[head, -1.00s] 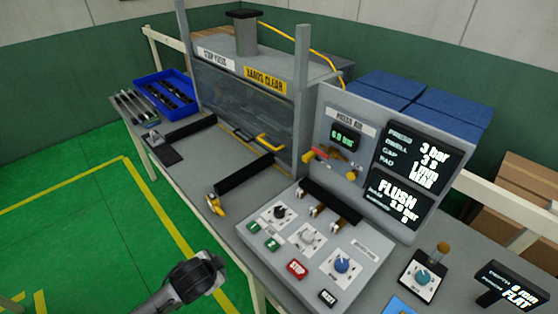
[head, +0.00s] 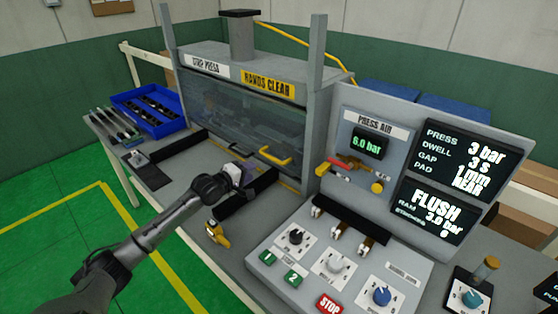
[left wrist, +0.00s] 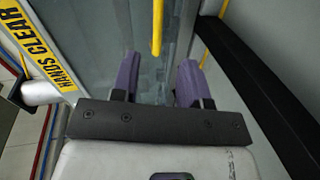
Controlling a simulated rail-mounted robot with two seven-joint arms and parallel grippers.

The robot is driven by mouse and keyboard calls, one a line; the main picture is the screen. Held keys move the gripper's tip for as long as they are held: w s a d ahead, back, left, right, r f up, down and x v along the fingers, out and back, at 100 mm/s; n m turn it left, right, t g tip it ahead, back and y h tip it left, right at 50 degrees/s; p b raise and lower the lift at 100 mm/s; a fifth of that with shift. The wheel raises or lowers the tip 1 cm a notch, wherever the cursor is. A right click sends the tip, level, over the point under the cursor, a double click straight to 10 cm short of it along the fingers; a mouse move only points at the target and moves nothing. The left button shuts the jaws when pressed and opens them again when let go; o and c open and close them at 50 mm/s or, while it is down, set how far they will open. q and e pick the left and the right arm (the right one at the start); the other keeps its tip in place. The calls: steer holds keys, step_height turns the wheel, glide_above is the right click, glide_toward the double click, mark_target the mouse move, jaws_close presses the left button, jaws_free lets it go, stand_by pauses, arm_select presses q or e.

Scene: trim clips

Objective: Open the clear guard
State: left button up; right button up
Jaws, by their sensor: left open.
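The clear guard (head: 225,112) is a see-through panel across the front of the press, and it is down. A yellow handle (head: 274,157) sits low on its front. My left gripper (head: 246,172) is in front of the guard, just left of and below the handle. In the left wrist view its two purple fingers (left wrist: 157,78) are apart with nothing between them. The yellow handle (left wrist: 157,30) shows there just beyond the fingertips, in line with the gap. The guard (left wrist: 150,75) lies behind them. My right gripper is not in view.
A control panel (head: 320,262) with knobs and buttons stands to the right, beside a display block (head: 440,185). A black rail (head: 245,200) runs out below my gripper. A blue bin (head: 148,110) with dark parts is at the far left.

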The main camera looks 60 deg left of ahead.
mark_target(274, 160)
arm_select(q)
steer(key=shift+n, duration=0.8)
steer(key=b+x, duration=0.3)
steer(key=x, duration=0.8)
steer(key=shift+w, duration=0.1)
steer(key=shift+b+x, duration=0.45)
steer(key=shift+x, duration=0.85)
jaws_close()
